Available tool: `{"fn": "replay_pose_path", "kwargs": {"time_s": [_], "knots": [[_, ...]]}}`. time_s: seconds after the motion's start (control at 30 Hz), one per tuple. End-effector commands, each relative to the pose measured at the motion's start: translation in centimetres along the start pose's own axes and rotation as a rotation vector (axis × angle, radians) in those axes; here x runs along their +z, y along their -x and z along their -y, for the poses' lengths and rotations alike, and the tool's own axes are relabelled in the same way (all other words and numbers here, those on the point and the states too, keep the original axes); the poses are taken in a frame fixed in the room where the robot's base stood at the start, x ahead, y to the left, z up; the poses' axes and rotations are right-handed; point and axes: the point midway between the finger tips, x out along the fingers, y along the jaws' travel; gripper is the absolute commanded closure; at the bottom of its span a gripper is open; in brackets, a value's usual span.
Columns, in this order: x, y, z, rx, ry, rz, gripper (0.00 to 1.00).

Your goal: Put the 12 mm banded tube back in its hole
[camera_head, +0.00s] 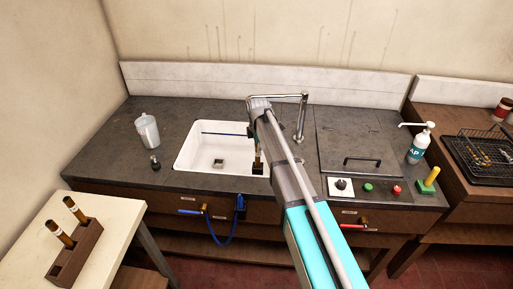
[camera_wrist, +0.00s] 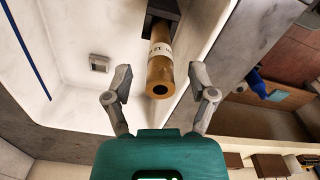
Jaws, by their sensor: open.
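A brass tube (camera_wrist: 160,66) with a white band stands end-on in the wrist view, its far end at a dark holder (camera_wrist: 163,12) by the white sink's wall. The band's print is upside down and looks like 12 mm. My gripper (camera_wrist: 160,78) is open, one finger on each side of the tube's near end, with gaps showing. In the head view the tube (camera_head: 257,158) shows small at the sink's right side, and my arm hides the gripper. A wooden rack (camera_head: 77,256) at lower left holds two banded tubes (camera_head: 71,207); its front part has no tube standing in it.
The white sink (camera_head: 195,150) has a tap (camera_head: 300,120) at its right. A blue hose (camera_head: 240,207) hangs at the front. The pale table (camera_head: 110,235) has free room beside the rack.

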Motion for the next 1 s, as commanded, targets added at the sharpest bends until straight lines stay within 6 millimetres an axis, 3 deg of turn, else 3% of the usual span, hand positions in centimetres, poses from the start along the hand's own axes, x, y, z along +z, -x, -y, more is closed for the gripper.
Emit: {"fn": "replay_pose_path", "kwargs": {"time_s": [0.3, 0.8, 1.0], "knots": [[0.0, -2.1, 0.0, 0.0, 0.0, 0.0, 0.27], [-0.1, -2.4, 0.0, 0.0, 0.001, 0.0, 0.27], [-0.1, -2.4, 0.0, 0.0, 0.001, 0.0, 0.63]]}}
